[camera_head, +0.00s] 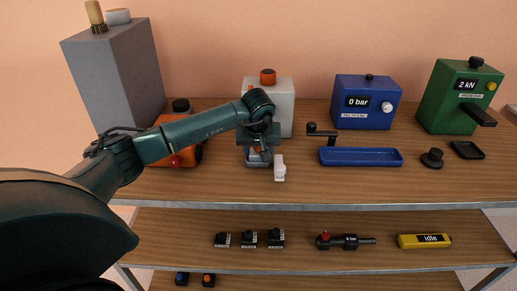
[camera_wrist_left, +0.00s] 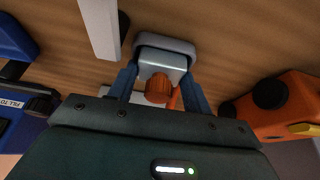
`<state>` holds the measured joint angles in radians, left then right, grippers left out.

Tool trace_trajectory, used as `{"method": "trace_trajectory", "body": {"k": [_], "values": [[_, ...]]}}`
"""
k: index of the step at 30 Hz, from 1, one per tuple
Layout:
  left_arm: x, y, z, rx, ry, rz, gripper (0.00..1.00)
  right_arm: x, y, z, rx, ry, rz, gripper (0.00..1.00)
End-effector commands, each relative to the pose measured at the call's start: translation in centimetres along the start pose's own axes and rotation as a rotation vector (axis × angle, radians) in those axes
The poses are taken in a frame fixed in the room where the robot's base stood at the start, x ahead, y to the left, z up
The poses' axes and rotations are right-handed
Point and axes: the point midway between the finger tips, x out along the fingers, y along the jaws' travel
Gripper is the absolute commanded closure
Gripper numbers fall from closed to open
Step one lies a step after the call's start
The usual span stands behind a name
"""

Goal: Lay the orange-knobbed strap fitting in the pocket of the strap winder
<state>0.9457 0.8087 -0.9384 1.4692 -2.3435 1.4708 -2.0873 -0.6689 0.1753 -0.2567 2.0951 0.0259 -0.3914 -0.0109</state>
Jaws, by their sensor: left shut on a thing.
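My left gripper (camera_head: 262,143) is shut on the orange-knobbed strap fitting. In the left wrist view its orange knob (camera_wrist_left: 158,86) shows between the two fingers (camera_wrist_left: 158,92), with a pale metal body (camera_wrist_left: 162,66) beyond it. The body is over or inside a grey rounded tray (camera_wrist_left: 186,46); I cannot tell whether it touches the bottom. The tray also shows below the gripper in the head view (camera_head: 258,163). Behind stands a white machine with an orange top knob (camera_head: 268,76), seemingly the strap winder, partly hidden by my arm. My right gripper is not in view.
A white upright bar (camera_head: 280,170) stands close beside the gripper. An orange device (camera_head: 180,155) is to the left, partly under my forearm. A blue tray (camera_head: 362,157), a blue box (camera_head: 367,100) and a green press (camera_head: 460,95) are to the right.

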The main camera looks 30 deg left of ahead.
Motion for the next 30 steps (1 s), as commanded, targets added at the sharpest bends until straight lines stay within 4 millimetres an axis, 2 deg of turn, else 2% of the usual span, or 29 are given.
{"method": "trace_trajectory", "body": {"k": [3,4,10,15,17,19,30], "values": [[0.1,0.0,0.0,0.0,0.001,0.001,0.96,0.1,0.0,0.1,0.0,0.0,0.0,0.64],[0.1,0.0,0.0,0.0,0.001,0.001,0.48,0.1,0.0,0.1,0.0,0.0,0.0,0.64],[0.1,0.0,0.1,0.0,-0.001,-0.001,0.32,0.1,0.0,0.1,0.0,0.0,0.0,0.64],[0.2,0.0,0.1,0.0,-0.002,-0.001,0.3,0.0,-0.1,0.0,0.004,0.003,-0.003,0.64],[-0.1,0.0,0.1,0.0,0.0,0.0,0.3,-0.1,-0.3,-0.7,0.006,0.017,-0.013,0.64],[-1.6,0.0,0.0,0.001,0.003,0.001,0.25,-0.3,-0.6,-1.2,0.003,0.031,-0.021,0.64],[-10.2,0.0,0.0,0.001,0.005,0.003,0.25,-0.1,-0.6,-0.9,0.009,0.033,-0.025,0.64]]}}
